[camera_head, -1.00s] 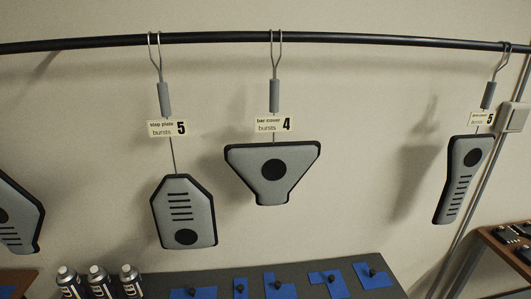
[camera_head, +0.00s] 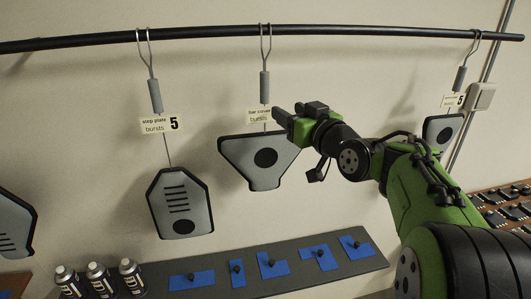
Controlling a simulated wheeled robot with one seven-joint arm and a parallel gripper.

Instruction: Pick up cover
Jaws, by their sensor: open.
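The bar cover (camera_head: 240,155), a grey wing-shaped plate with black edges and a black disc, hangs from a wire hook on the black rail. Its paper tag (camera_head: 259,115) is partly hidden by my gripper. My gripper (camera_head: 283,116) is open and empty, in front of the upper right of the bar cover, near the tag. My green and black arm comes in from the lower right. I cannot tell how far the fingers are from the cover.
A step plate (camera_head: 179,203) hangs to the left, and another grey part (camera_head: 440,131) hangs at right, partly behind my arm. The black rail (camera_head: 200,36) runs across the top. Below, a dark bench (camera_head: 220,267) holds blue pads (camera_head: 192,280); spray cans (camera_head: 98,279) stand at left.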

